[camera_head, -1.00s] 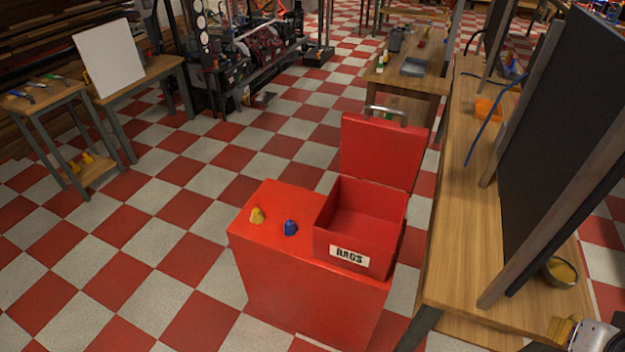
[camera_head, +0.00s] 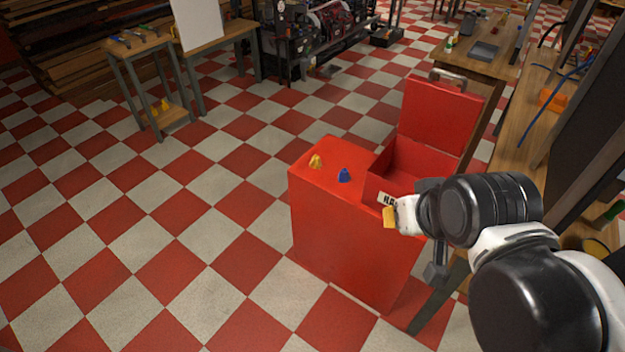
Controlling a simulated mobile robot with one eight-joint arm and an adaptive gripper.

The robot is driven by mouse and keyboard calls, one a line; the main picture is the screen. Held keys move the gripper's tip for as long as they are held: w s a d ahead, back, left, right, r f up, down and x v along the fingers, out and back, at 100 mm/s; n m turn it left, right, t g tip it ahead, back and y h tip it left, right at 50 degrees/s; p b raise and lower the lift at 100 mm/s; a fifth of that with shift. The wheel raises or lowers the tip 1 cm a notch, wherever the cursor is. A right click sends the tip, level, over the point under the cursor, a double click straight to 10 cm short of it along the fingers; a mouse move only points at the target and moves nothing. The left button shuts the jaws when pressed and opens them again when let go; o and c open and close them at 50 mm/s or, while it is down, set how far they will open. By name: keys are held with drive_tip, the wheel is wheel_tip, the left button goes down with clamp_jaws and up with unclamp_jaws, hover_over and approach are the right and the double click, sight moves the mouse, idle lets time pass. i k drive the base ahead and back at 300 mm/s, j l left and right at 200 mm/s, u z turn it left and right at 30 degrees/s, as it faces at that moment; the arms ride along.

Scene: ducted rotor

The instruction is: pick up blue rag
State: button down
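The blue rag (camera_head: 344,175) is a small crumpled lump on top of the red cabinet (camera_head: 322,200), left of the open red rags box. A similar yellow rag (camera_head: 316,161) lies to its left. My gripper (camera_head: 413,226) is at the right, in front of the labelled box from this view and apart from the blue rag. A small yellow-orange patch shows at the white tip of my arm's end; I cannot tell what it is. The finger opening is not clear.
The rags box (camera_head: 398,160) stands on the cabinet with its lid (camera_head: 440,112) raised behind. A wooden workbench (camera_head: 511,128) with a dark panel is at the right. Two small tables stand at the back left. The checkered floor left of the cabinet is clear.

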sight(344, 176)
drive_tip(key=u, duration=5.45)
drive_tip(key=z, duration=5.45)
drive_tip(key=i+j+z, duration=0.1)
drive_tip(key=i+z, duration=0.15)
drive_tip(key=i, duration=0.15)
